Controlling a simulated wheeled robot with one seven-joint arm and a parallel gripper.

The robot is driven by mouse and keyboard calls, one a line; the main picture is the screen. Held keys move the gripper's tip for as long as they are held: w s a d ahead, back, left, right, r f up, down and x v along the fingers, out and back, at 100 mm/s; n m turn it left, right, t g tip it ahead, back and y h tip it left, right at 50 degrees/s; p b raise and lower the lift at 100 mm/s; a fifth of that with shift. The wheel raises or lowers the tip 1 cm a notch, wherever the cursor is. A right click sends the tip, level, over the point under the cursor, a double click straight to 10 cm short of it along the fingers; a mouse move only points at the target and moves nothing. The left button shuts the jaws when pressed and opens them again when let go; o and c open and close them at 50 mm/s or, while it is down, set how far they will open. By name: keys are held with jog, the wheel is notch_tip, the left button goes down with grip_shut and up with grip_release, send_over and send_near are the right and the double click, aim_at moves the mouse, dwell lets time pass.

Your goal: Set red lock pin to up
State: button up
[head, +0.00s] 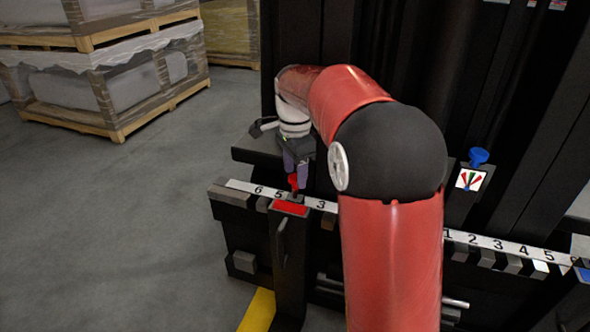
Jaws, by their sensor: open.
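The red lock pin (293,182) shows as a small red knob above a red plate (290,208) on top of a black upright post (291,255). My gripper (292,171) points down right over the pin, and its fingers are open around or just above the knob. I cannot tell whether the fingertips touch it. The pin's lower part is small and dark, so its exact height is unclear. My red arm reaches in from the front and hides part of the fixture to the right of the post.
A numbered white scale strip (497,245) runs along the black fixture, partly behind my arm. A blue knob (478,156) stands above a pictogram card (469,180) at right. Wrapped pallets (120,85) stand at the back left. Grey floor at left is clear.

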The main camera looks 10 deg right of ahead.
notch_tip(320, 180, up, 8)
jog(key=shift+f+p, duration=0.25)
jog(key=shift+p, duration=0.5)
jog(key=shift+r, duration=0.15)
jog(key=shift+s, duration=0.15)
jog(key=s+r+n+t, duration=0.25)
jog(key=s+n, duration=0.55)
jog(key=s, duration=0.7)
jog(key=s+f+n+t, duration=0.3)
jog(key=s+f+n, duration=0.4)
jog(key=s, duration=0.5)
jog(key=shift+s+f+n, duration=0.25)
jog(key=shift+n, duration=0.15)
